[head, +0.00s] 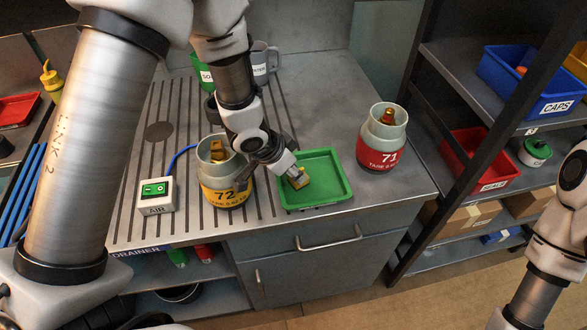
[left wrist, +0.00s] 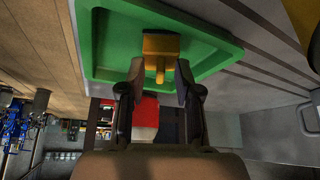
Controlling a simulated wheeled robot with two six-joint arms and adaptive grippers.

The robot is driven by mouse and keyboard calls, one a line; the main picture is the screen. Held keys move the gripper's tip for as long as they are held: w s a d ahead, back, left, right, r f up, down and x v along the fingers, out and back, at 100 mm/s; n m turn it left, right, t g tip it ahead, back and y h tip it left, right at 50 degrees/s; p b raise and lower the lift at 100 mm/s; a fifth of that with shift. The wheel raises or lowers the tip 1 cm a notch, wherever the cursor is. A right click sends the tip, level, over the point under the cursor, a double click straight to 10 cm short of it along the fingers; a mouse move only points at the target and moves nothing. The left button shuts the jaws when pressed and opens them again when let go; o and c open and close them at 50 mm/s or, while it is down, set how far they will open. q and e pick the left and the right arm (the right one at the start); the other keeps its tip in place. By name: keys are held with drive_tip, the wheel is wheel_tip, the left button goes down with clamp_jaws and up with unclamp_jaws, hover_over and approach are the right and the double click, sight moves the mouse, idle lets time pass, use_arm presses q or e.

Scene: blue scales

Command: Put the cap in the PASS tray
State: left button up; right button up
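The brass-yellow cap (head: 300,180) is at the fingertips of my left gripper (head: 293,174), over the green tray (head: 335,200). In the left wrist view the cap (left wrist: 161,46) spans the gap between the fingertips (left wrist: 160,72), its short stem pointing back between the fingers. Whether the cap touches the tray floor is hard to tell. No PASS label is readable on the tray. My right arm shows at the right edge, but its gripper is out of view.
A yellow-banded cylinder 72 (head: 225,196) stands just left of the tray, and a red-banded cylinder 71 (head: 384,145) at the right. A green-button AIR box (head: 155,192) sits at the left. A shelf holds a blue CAPS bin (head: 540,105) and a red bin (head: 468,150).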

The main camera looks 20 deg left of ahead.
use_arm(q)
drive_tip(key=shift+r, duration=0.25)
drive_tip(key=p+v, duration=0.3)
drive_tip(key=v, duration=0.8)
drive_tip(key=shift+s+a+r, duration=0.15)
drive_tip(key=shift+s+r, duration=0.1)
